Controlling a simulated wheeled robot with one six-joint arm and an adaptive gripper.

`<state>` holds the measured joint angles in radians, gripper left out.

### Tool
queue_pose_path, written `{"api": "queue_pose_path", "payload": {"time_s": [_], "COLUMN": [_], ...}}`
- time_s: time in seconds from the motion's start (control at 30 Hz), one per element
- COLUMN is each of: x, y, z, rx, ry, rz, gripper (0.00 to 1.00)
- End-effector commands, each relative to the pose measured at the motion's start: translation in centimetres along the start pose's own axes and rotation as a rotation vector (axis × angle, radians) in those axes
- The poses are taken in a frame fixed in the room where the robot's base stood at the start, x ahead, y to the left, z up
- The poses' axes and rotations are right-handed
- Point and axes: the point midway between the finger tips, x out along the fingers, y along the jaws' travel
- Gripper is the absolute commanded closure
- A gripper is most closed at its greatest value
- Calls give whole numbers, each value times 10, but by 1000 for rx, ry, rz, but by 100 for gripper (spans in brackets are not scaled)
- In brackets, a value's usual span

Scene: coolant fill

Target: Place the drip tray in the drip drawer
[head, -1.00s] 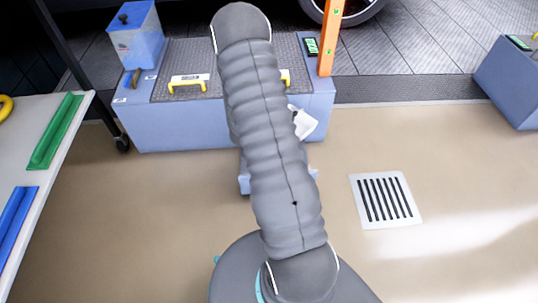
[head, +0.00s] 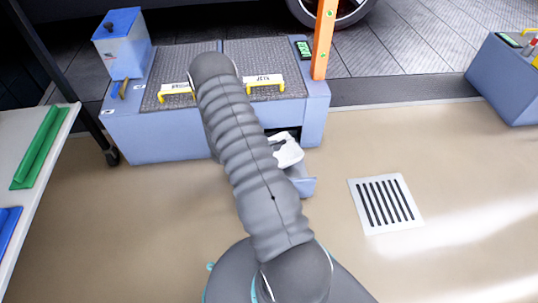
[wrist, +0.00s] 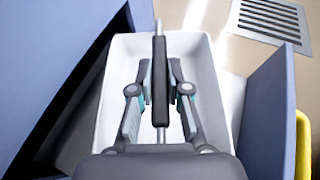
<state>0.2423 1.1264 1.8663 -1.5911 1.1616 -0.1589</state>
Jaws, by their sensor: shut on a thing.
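The white drip tray (wrist: 203,48) fills the middle of the wrist view, with a dark bar-like handle (wrist: 160,88) along its centre. My gripper (wrist: 160,72) has its fingers on both sides of this handle and is shut on it. The tray is over or in the gap between the blue cabinet wall at left and the blue drip drawer front (wrist: 268,105) at right; I cannot tell whether it rests on the drawer floor. In the head view the tray (head: 288,150) shows partly beside my arm, above the open drawer (head: 306,186). My arm hides the gripper there.
The blue cabinet (head: 160,135) has two grey lids with yellow handles and a blue-capped container (head: 122,48) on top. An orange post (head: 323,40) stands at its right. A floor grate (head: 386,204) lies right of the drawer. The floor there is clear. A white table (head: 45,185) stands left.

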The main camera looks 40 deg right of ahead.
Motion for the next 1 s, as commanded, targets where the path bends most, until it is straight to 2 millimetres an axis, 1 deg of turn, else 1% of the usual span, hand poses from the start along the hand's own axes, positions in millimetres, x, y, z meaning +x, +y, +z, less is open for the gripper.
{"api": "queue_pose_path", "payload": {"time_s": [0.03, 0.23, 0.37, 0.5, 0.57, 0.8, 0.97, 1.0], "x": [-3, -8, -3, 5, 7, 7, 9, 9], "y": [4, 9, 8, 9, 8, 9, 9, 9], "z": [-6, -15, -27, -45, -50, -50, -54, -54], "rx": [0, 0, -2, -1, -1, 0, 0, 0], "ry": [-1, -1, -1, -1, -1, -1, -1, 0], "rz": [2, 0, -1, 0, 0, 0, 0, 0], "gripper": [100, 100, 100, 100, 100, 100, 100, 77]}}
